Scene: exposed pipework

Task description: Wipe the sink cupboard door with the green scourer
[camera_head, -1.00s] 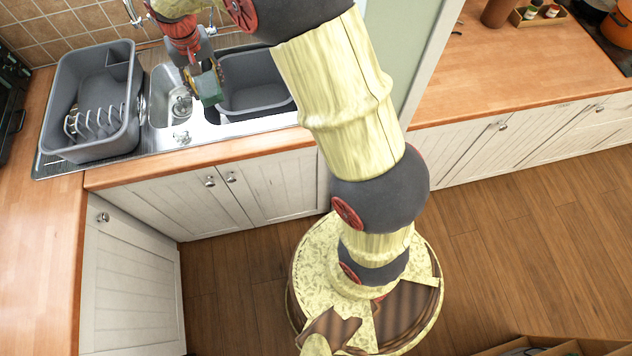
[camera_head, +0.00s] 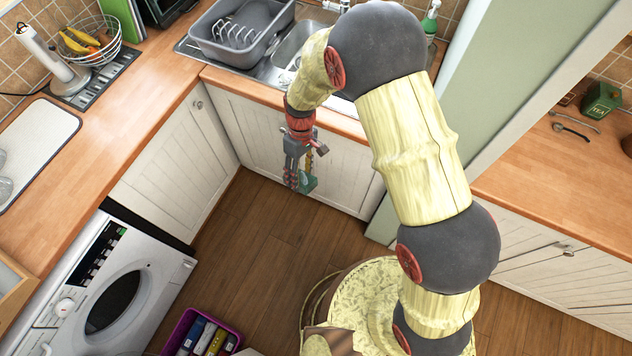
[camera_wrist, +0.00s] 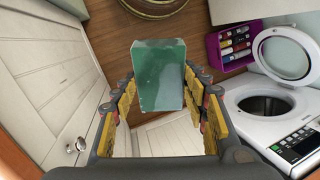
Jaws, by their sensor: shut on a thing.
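The green scourer (camera_wrist: 161,76) is a block held between the fingers of my gripper (camera_wrist: 163,105) in the wrist view. In the head view my gripper (camera_head: 301,178) points down in front of the sink cupboard, with the scourer (camera_head: 308,183) at its tips. The sink cupboard doors (camera_head: 258,135) are white and panelled, below the sink, and look shut. I cannot tell whether the scourer touches a door. My arm hides part of the cupboard's right side.
A purple crate (camera_head: 205,335) stands on the floor. The floor before the cupboard is clear.

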